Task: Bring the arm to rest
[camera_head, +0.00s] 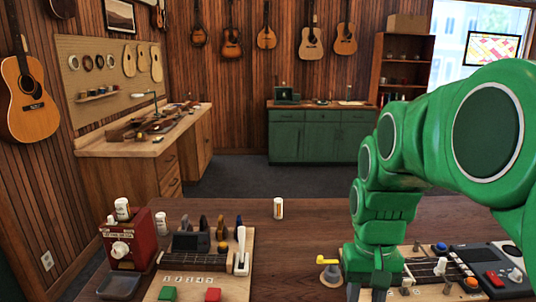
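My green arm comes in from the right side of the head view, bends, and hangs down over the right part of the wooden table (300,232). My gripper (374,288) is at the low end of the arm, pointing down, close over a board with strings and small knobs (425,268). The fingertips are small and partly hidden, so I cannot tell whether they are open or shut, or whether they touch the board. I see nothing clearly held.
A small yellow-and-white piece (328,268) stands just left of my gripper. A white-capped bottle (279,208) stands alone mid-table. A red dispenser box (130,242) and a panel with coloured buttons (195,288) are at the left. The table's middle has free room.

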